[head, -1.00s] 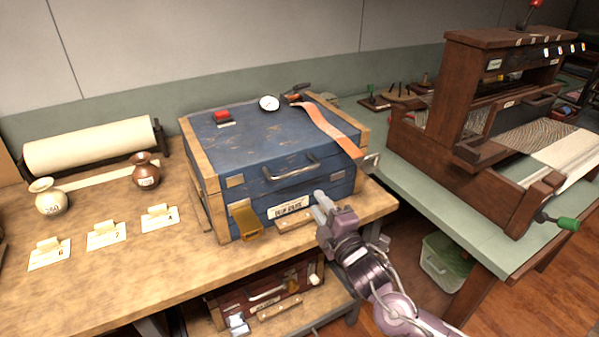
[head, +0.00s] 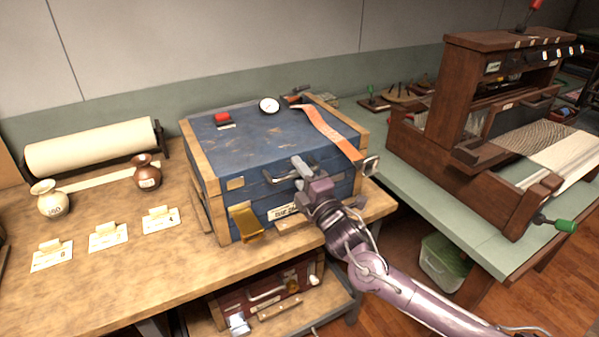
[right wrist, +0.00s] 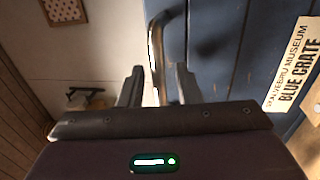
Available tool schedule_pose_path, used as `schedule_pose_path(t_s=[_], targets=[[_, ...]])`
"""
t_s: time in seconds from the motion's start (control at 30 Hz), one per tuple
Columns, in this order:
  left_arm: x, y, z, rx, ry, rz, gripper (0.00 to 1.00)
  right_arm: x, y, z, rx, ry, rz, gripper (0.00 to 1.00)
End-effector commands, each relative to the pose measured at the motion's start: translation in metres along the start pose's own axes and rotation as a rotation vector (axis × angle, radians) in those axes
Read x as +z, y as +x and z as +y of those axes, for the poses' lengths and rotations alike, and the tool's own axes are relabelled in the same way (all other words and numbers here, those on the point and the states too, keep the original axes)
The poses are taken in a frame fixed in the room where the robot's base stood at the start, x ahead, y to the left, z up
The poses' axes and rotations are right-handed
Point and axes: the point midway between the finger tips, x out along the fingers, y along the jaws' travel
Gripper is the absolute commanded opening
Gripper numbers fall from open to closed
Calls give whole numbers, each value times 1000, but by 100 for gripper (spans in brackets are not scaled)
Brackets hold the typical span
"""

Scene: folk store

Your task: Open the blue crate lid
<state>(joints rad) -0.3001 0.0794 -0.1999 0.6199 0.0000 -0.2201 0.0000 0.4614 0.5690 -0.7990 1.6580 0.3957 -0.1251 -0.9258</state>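The blue crate (head: 260,152) stands on the wooden table with its blue lid (head: 265,135) shut. A metal handle (head: 280,176) is on the lid's front edge; it also shows in the right wrist view (right wrist: 155,50). My right gripper (head: 298,165) is at the right part of this handle. In the right wrist view, its two fingers (right wrist: 158,85) are apart, with the handle's bar reaching between them. I cannot tell whether they touch it. A brass latch (head: 246,222) hangs at the front left, and a metal latch (head: 371,166) stands out at the right. My left gripper is not in view.
An orange strap (head: 328,130), a gauge (head: 269,104) and a red-topped item (head: 223,119) are on the lid. A wooden loom (head: 470,130) stands to the right. Vases (head: 50,199) and labelled cards (head: 108,237) are on the left. A red case (head: 270,295) is below.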

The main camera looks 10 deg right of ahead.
Motion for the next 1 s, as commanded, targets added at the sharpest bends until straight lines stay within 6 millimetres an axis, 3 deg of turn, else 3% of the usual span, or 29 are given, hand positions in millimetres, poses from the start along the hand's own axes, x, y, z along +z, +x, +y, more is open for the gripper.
schedule_pose_path(t_s=[0.07, 0.3, 0.67, 1.0], targets=[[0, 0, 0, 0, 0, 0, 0, 0, 0, 0, 0, 0, 0, 30], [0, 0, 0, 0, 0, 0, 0, 0, 0, 0, 0, 0, 0, 0], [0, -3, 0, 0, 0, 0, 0, 0, 0, 2, -4, 0, -1, 0], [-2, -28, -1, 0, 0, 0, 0, 1, 7, 27, -46, 1, -1, 0]])
